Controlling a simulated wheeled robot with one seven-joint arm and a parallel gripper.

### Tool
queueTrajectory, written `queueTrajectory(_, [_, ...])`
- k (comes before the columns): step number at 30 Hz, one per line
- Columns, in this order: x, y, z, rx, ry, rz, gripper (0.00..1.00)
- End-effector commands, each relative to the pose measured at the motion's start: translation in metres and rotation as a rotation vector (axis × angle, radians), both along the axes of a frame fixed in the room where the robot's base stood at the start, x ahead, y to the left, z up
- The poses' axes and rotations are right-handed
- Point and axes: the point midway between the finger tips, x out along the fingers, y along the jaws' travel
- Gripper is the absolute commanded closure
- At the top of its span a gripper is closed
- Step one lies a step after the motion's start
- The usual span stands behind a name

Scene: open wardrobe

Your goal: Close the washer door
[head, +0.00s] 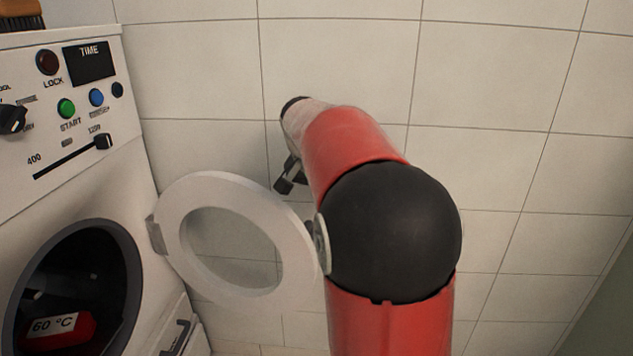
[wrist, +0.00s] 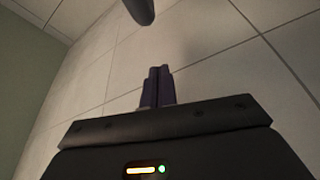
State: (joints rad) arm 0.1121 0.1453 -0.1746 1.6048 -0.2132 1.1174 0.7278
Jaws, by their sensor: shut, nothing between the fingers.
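The washer (head: 148,195) stands at the left in the head view. Its round white door (head: 181,254), with a see-through middle, is swung wide open on a hinge at the right of the dark drum opening (head: 128,262). My gripper (head: 284,187) is beyond the door's upper right rim, near the tiled wall; I cannot tell if it touches the door. My red and black arm covers the area right of the door. In the wrist view my gripper (wrist: 158,85) has its fingers together, empty, facing the tiles.
A red item marked 60 °C (head: 72,329) lies in the drum. The control panel has a dark knob (head: 12,119), buttons and a slider (head: 103,141). A brush (head: 22,14) sits on top. The tiled wall (head: 500,90) closes off the back; free room shows at right.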

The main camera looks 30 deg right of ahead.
Motion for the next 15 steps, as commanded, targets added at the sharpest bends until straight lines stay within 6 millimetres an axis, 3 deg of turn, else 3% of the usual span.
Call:
queueTrajectory(6, [-0.018, 0.025, -0.008, 0.000, -0.001, 0.004, 1.00])
queueTrajectory(15, [-0.022, 0.031, -0.010, -0.001, -0.001, 0.002, 1.00])
